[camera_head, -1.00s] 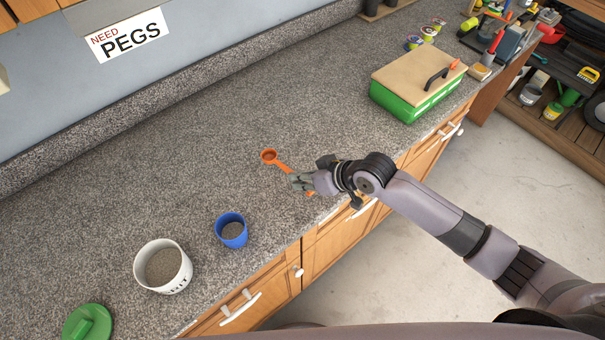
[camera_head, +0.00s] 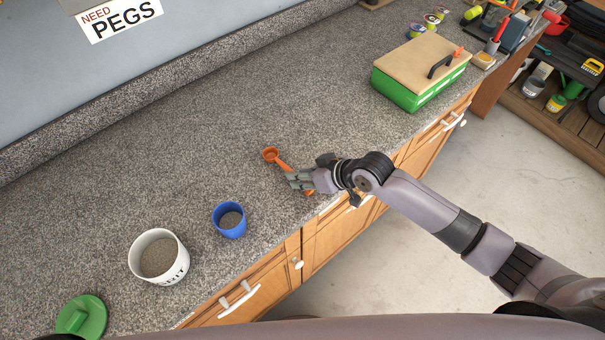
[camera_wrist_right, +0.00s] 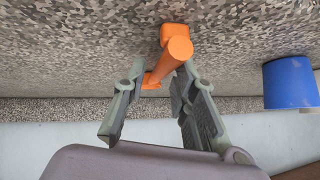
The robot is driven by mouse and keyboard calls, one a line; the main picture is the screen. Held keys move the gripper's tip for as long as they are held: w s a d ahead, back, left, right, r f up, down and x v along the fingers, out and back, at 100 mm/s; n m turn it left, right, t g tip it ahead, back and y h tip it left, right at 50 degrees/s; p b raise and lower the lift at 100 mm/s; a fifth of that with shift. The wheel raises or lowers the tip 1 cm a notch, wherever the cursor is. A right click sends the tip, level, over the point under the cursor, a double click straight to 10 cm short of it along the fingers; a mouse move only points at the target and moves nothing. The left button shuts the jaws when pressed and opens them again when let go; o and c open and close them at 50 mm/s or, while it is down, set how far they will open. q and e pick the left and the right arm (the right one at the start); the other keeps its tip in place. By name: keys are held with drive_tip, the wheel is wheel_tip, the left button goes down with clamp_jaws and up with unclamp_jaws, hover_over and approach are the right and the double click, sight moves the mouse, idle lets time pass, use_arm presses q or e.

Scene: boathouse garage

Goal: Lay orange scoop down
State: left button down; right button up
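The orange scoop (camera_head: 270,154) lies on the speckled counter (camera_head: 200,130) near its front edge, its bowl pointing away to the back left. The right gripper (camera_head: 294,180) is low over the handle and hides part of it. In the right wrist view, the scoop (camera_wrist_right: 176,52) shows between and beyond the fingertips. The two fingers of the right gripper (camera_wrist_right: 157,85) are spread apart, with a gap beside the handle. I cannot tell whether one finger touches it. My left gripper is not in view.
A blue cup (camera_head: 230,232) and a white pot (camera_head: 133,262), both with grey grit inside, stand left of the scoop. A green lid (camera_head: 95,312) lies at the lower left. A green box (camera_head: 402,96) with a wooden top stands farther right. The counter behind the scoop is clear.

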drive_tip(key=shift+o, duration=0.9)
drive_tip(key=v, duration=1.2)
drive_tip(key=shift+a, duration=0.1)
